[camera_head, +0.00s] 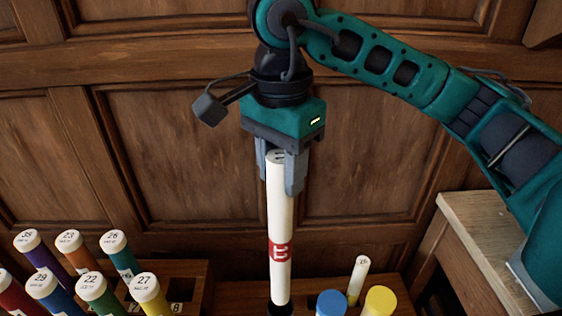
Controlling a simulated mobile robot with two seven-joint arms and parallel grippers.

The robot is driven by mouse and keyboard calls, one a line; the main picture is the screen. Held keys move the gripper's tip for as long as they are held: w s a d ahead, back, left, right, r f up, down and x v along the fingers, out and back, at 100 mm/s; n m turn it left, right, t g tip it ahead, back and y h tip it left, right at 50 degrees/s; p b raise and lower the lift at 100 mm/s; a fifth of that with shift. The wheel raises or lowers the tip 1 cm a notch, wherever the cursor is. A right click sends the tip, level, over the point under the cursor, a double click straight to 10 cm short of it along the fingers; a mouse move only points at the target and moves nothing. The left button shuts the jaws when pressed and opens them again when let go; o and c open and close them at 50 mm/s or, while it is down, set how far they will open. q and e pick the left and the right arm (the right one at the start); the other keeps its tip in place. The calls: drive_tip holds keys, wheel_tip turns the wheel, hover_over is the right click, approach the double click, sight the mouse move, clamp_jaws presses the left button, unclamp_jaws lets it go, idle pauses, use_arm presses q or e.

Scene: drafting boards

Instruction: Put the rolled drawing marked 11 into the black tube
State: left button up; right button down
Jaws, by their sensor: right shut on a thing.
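My right gripper (283,187) points down and is shut on the upper end of a long white rolled drawing (280,215). The roll stands nearly upright and has a red band with a white mark low down; I cannot read the mark surely as 11. Its lower end meets a black rim (280,310) at the bottom edge of the view, which looks like the black tube. Most of that tube is cut off, and I cannot tell how far the roll is inside it. My left gripper is not in view.
Several coloured tubes with numbered white caps, one marked 27 (145,283), stand at lower left. A blue cap (331,303), a yellow cap (380,300) and a thinner white roll (358,276) are at right of the held roll. A wooden panelled wall (380,150) stands behind.

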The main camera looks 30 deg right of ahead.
sight(281, 253)
drive_tip(key=shift+f+b, duration=0.9)
drive_tip(key=shift+f, duration=0.7)
drive_tip(key=shift+f+b, duration=0.3)
drive_tip(key=shift+b, duration=0.05)
drive_tip(key=shift+f+b, duration=0.65)
drive_tip(key=shift+f, duration=0.05)
wheel_tip(281, 253, down, 3)
drive_tip(key=b, duration=0.2)
drive_tip(key=shift+r+b, duration=0.2)
drive_tip(key=shift+b, duration=0.1)
drive_tip(key=shift+f+b, duration=0.65)
drive_tip(key=shift+f, duration=0.05)
wheel_tip(281, 253, down, 3)
drive_tip(key=shift+r+b, duration=0.2)
drive_tip(key=shift+b, duration=1.05)
wheel_tip(281, 253, down, 5)
drive_tip(key=b, duration=0.5)
drive_tip(key=shift+f, duration=0.15)
drive_tip(key=shift+f+b, duration=0.4)
drive_tip(key=shift+f, duration=0.2)
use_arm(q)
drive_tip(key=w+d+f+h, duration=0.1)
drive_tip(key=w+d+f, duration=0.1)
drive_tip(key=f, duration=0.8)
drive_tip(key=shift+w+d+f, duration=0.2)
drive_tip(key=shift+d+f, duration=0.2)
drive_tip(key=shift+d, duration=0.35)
